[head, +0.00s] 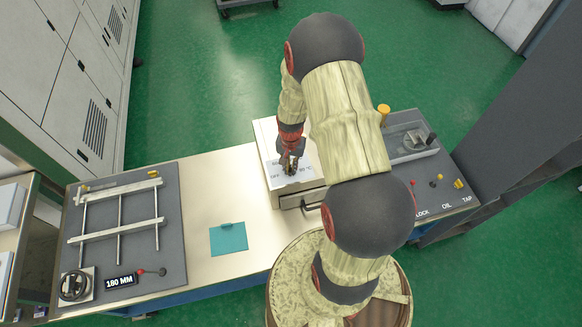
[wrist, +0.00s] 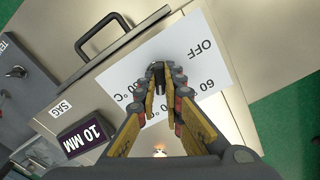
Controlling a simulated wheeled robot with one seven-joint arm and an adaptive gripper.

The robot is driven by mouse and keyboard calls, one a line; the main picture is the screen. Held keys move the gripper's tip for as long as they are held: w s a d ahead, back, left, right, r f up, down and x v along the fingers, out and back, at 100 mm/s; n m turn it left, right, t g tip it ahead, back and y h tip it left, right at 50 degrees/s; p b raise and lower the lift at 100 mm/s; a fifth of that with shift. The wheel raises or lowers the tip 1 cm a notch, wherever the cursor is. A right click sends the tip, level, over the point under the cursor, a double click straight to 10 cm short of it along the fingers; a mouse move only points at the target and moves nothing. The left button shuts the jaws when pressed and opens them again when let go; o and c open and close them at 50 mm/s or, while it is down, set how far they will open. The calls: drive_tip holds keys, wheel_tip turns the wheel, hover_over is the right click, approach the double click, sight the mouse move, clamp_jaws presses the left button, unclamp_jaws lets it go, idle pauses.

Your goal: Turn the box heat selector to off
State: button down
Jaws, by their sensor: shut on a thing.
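The box (head: 265,135) is a pale cabinet with a front handle, standing on the bench. On its top is a white label plate (wrist: 215,68) with OFF at one end and temperature marks including 60. The selector (wrist: 158,76) is a small dark knob on this plate. My gripper (head: 291,163) points down over the box top. In the wrist view, my gripper (wrist: 159,70) has its fingertips closed around the knob. The fingers hide much of the knob and part of the marks, and I cannot tell which mark it points to.
The box handle (wrist: 100,36) sticks out at the front. A 10 MM display (wrist: 85,132) is beside the plate. A teal piece (head: 228,238) lies on the bench. A dark panel with rails (head: 120,222) is at left; another with small knobs (head: 437,183) is at right.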

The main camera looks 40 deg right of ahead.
drive_tip(key=n, duration=0.4)
drive_tip(key=shift+n+b, duration=0.3)
drive_tip(key=shift+b, duration=0.05)
drive_tip(key=shift+n, duration=0.9)
drive_tip(key=n, duration=0.3)
drive_tip(key=shift+b, duration=0.35)
drive_tip(key=n, duration=0.2)
drive_tip(key=shift+n, duration=0.4)
drive_tip(key=shift+n+b, duration=0.3)
drive_tip(key=shift+n, duration=0.8)
